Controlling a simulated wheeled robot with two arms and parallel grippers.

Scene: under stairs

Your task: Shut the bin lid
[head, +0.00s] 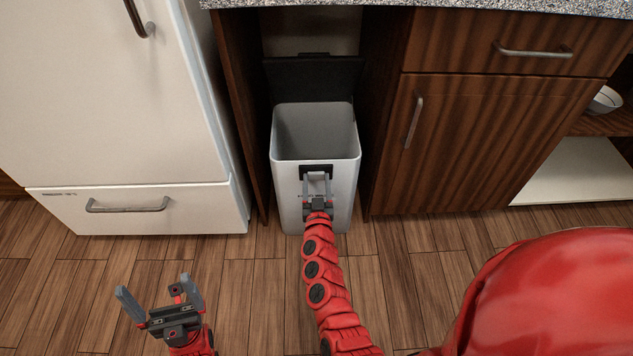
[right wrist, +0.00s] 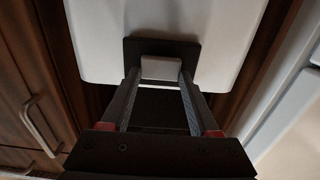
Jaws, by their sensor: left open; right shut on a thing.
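A white bin (head: 288,185) stands in a dark recess under the counter. Its dark lid (head: 312,80) is open, raised upright at the back, and the bin's grey inside shows. My right gripper (head: 317,178) is at the bin's front wall, shut on a small light handle (right wrist: 161,67). The handle sits on a dark plate (right wrist: 134,47), just below the front rim. My left gripper (head: 154,284) is open and empty, low in front of the white cabinet, apart from the bin.
A white refrigerator-like cabinet (head: 110,100) with a drawer stands left of the recess. A wooden cupboard (head: 470,140) is on the right. The stone counter edge (head: 420,6) overhangs the recess. The wooden floor (head: 250,300) in front is clear.

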